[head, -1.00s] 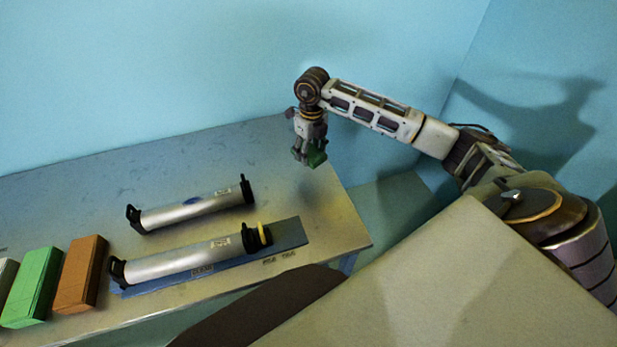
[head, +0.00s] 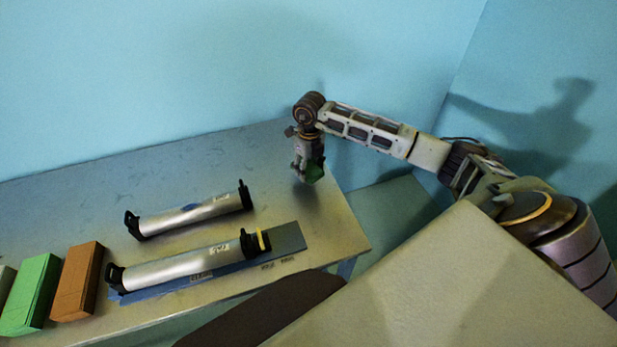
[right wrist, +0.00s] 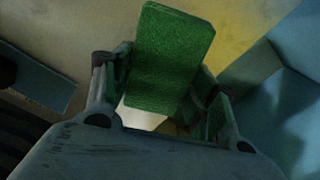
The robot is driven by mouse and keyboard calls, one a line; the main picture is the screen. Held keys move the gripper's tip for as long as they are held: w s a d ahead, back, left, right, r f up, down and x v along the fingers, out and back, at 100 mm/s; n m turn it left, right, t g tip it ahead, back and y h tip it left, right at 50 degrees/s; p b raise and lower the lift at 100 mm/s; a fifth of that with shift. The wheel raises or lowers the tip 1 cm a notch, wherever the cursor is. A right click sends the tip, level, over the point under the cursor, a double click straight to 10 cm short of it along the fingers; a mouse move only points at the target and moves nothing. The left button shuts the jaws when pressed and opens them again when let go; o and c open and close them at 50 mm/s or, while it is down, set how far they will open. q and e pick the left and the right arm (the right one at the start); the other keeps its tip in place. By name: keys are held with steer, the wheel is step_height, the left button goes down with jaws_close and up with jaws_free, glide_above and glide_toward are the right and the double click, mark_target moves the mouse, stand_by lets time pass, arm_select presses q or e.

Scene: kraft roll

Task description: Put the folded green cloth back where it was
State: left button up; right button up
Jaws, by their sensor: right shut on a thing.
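The folded green cloth (head: 315,173) is held in my right gripper (head: 307,175) at the right end of the table. In the right wrist view the cloth (right wrist: 170,60) stands up between the two fingers (right wrist: 160,98), with its textured face showing. The gripper is shut on it. In the head view the cloth seems to be near the table top, but I cannot tell whether it touches. My left gripper is not in view.
On the table (head: 325,225) lie two silver rollers with black end brackets, a rear one (head: 190,215) and a front one (head: 185,268) on a blue strip (head: 288,237). A green block (head: 30,295) and a brown block (head: 77,280) stand at left. The table's back is clear.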

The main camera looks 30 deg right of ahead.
steer(key=shift+f, duration=2.5)
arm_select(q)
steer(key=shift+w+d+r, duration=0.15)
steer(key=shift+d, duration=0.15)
arm_select(e)
steer(key=shift+f, duration=0.15)
steer(key=o, duration=1)
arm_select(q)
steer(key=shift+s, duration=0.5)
